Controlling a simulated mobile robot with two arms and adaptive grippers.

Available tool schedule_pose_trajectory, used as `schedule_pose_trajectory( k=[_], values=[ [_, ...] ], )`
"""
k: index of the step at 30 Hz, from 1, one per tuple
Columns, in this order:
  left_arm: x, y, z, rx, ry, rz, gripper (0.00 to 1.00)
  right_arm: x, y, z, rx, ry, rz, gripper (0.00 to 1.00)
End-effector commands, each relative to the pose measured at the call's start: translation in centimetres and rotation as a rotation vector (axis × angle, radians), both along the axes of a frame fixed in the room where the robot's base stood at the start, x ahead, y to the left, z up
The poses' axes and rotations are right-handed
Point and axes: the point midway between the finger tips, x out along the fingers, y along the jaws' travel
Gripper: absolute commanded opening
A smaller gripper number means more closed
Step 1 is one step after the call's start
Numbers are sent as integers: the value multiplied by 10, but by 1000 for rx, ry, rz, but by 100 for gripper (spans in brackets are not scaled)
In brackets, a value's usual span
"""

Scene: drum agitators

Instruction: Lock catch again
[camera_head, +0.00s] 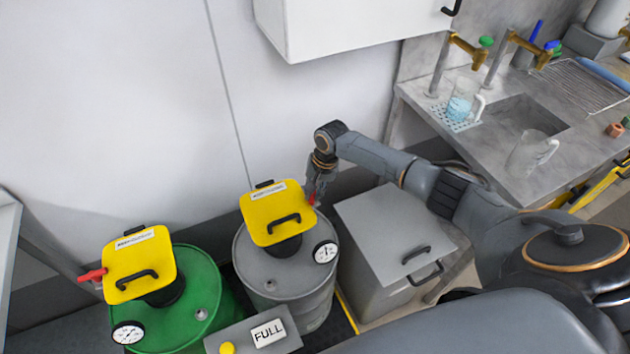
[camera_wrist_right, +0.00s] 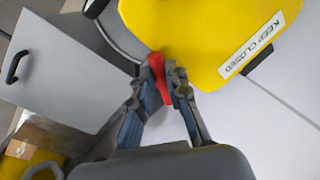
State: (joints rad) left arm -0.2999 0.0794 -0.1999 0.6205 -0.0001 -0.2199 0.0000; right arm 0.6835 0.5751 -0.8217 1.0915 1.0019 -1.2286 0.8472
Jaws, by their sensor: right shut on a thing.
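A red catch (camera_head: 311,199) sits at the right edge of the yellow lid (camera_head: 262,232) on the grey drum (camera_head: 264,272). My right gripper (camera_head: 315,190) is at that edge. In the right wrist view the right gripper (camera_wrist_right: 163,76) is shut on the red catch (camera_wrist_right: 157,66), beside the yellow lid (camera_wrist_right: 205,35) with its "KEEP CLOSED" label. The green drum (camera_head: 200,268) to the left has its own yellow lid (camera_head: 135,258) and a red catch (camera_head: 91,275) sticking out at its left. My left gripper is not in view.
A grey bin (camera_head: 380,225) stands right of the grey drum, under my right arm. A box with a "FULL" sign (camera_head: 268,333) is in front of the drums. A white cabinet (camera_head: 350,25) hangs above; a sink counter (camera_head: 490,160) is at the right.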

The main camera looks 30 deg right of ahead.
Motion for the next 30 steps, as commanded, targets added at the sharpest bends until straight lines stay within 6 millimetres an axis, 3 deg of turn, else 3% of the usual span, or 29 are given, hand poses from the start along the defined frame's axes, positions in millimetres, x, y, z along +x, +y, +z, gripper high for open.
schedule_pose_trajectory(
  k=[1,3,15,30],
  values=[
    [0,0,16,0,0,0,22,-1,2,7,3,3,-47,0],
    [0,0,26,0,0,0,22,-1,3,7,2,4,-113,0],
    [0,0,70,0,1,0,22,2,8,5,2,2,-494,0],
    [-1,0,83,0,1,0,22,7,9,0,-1,0,-908,0]
  ],
)
